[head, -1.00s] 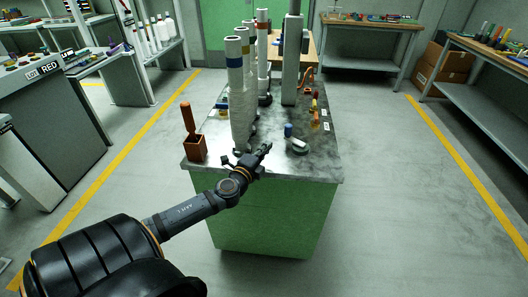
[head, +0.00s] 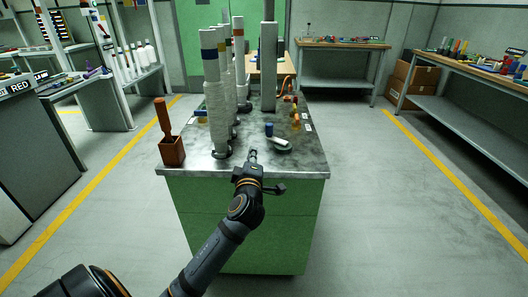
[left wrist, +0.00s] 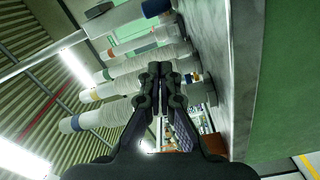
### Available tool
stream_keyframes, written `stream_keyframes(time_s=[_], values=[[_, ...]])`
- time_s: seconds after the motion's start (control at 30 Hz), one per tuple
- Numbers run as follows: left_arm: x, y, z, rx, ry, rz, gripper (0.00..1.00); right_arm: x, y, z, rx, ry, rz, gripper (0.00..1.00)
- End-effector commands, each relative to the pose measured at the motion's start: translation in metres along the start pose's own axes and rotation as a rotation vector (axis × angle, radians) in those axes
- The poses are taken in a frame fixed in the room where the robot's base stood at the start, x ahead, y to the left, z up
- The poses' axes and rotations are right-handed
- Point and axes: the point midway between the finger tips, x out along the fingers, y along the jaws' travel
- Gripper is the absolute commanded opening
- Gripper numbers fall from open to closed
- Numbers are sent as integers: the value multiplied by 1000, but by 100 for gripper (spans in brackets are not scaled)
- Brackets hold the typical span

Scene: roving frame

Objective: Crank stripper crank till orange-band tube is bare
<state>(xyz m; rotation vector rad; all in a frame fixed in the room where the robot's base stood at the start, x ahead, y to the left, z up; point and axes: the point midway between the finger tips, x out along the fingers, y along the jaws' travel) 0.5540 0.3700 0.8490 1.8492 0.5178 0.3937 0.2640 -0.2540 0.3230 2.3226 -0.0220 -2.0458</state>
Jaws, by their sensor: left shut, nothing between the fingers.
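Several upright tubes with ragged white wrapping stand in a row on the bench's left side. The nearest has a blue band (head: 209,53). A tube behind it shows an orange-brown band (head: 238,32), but its lower part is mostly hidden. A pale crank-like piece with a blue knob (head: 269,129) lies near the front right of the row. Pieces with orange and yellow knobs (head: 295,121) sit farther back along the right side. My left gripper (head: 253,154) is shut and empty, over the bench's front edge, short of the blue-knobbed piece. It also shows in the left wrist view (left wrist: 160,70), with the tubes beyond.
A brown box holding an upright brown-handled tool (head: 172,150) stands at the bench's front left corner. A tall grey post (head: 268,65) rises at the back. The marble-like bench top (head: 310,165) is bare at front right. Side benches stand well away.

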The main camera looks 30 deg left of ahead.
Motion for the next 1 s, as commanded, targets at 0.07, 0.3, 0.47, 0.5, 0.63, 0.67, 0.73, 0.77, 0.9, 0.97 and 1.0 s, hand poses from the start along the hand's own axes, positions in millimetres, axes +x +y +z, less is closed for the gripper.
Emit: stream_keyframes(time_s=[0.07, 0.3, 0.47, 0.5, 0.63, 0.67, 0.73, 0.77, 0.9, 0.97, 1.0], values=[[-2, -3, 5, -188, 5, -17, 0, -4, -2, -7, -1, 4, -4, 85], [-1, 1, 6, -327, 9, -29, 0, -14, -3, -12, -2, 3, -6, 85], [15, 2, 6, -322, 8, -28, 0, -12, -2, -10, -2, 3, -4, 85], [22, 1, 5, -320, 9, -28, 0, -11, -2, -10, -2, 4, -4, 85], [50, 1, 5, -320, 10, -28, 0, -7, -1, -8, -2, 4, -2, 85], [57, 0, 5, -320, 10, -27, 0, -6, -1, -8, -1, 4, -1, 85], [72, 0, 5, -319, 10, -27, 0, -5, -1, -7, -1, 6, -1, 85], [79, 0, 5, -320, 10, -28, 0, -4, 0, -7, -1, 7, 0, 85], [105, 0, 10, -326, 9, -30, 0, -2, 0, -6, -1, 8, 1, 85], [111, 2, 18, -325, 8, -30, 0, -2, 0, -6, -1, 7, 1, 85], [115, 3, 21, -324, 8, -30, 0, -2, 0, -5, -1, 6, 1, 85]])
